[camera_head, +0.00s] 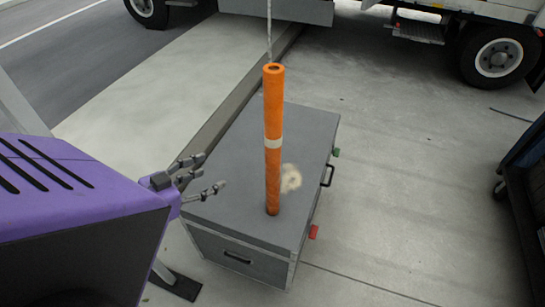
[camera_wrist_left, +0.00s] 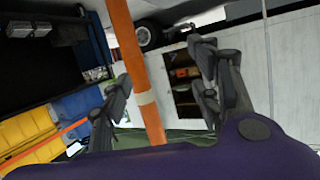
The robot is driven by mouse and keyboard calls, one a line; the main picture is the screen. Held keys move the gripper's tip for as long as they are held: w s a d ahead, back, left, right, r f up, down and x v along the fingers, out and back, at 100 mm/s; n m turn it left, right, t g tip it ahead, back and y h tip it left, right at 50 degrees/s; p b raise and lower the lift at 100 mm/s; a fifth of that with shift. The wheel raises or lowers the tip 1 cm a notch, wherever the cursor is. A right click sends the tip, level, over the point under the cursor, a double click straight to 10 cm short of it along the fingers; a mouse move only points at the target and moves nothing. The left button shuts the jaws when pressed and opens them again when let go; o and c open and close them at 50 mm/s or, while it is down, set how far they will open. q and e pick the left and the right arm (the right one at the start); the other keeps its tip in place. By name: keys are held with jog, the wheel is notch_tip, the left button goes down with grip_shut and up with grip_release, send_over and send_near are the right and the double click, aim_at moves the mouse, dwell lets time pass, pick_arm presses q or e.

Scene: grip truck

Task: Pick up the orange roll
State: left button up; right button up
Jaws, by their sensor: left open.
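The orange roll (camera_head: 273,115) stands upright on a grey case (camera_head: 240,205), with a pale band around its middle. My left gripper (camera_head: 208,175) is open, to the left of the roll in the head view, with its fingers pointing toward it and a gap between. In the left wrist view the roll (camera_wrist_left: 137,75) shows tilted between the two open fingers of the left gripper (camera_wrist_left: 160,90). It looks nearer the left finger there. I cannot tell from that view how deep it sits between them. My right gripper is not in view.
A small beige roundish thing (camera_head: 290,179) is beside the roll on the case. A truck with a wheel (camera_head: 498,58) stands at the back. A dark cart (camera_head: 525,190) is at the right edge. Concrete floor (camera_head: 400,150) is clear between case and cart.

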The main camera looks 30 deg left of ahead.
aim_at(265, 98)
pick_arm(q)
jog(key=w+d+r+m+h, duration=0.1)
jog(key=w+d+r+h, duration=0.1)
jog(key=r, duration=0.4)
jog(key=w+d+r+m+t+h+b, duration=0.1)
jog(key=w+d+r+h, duration=0.1)
jog(key=w+r, duration=0.3)
jog(key=w+d+r+m+h, duration=0.1)
jog(key=w+d+r+h, duration=0.1)
jog(key=r, duration=0.6)
jog(key=shift+w+d+t, duration=0.4)
jog(key=shift+w+d, duration=0.05)
jog(key=shift+w, duration=0.4)
jog(key=shift+a+b+x, duration=0.2)
jog(key=shift+b+x, duration=0.35)
jog(key=shift+x, duration=2.8)
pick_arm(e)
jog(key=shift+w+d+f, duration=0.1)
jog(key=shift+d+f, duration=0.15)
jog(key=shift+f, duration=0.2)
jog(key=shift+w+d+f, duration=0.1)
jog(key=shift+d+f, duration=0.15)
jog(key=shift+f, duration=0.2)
pick_arm(q)
jog(key=shift+f, duration=0.1)
jog(key=shift+c, duration=0.5)
grip_shut()
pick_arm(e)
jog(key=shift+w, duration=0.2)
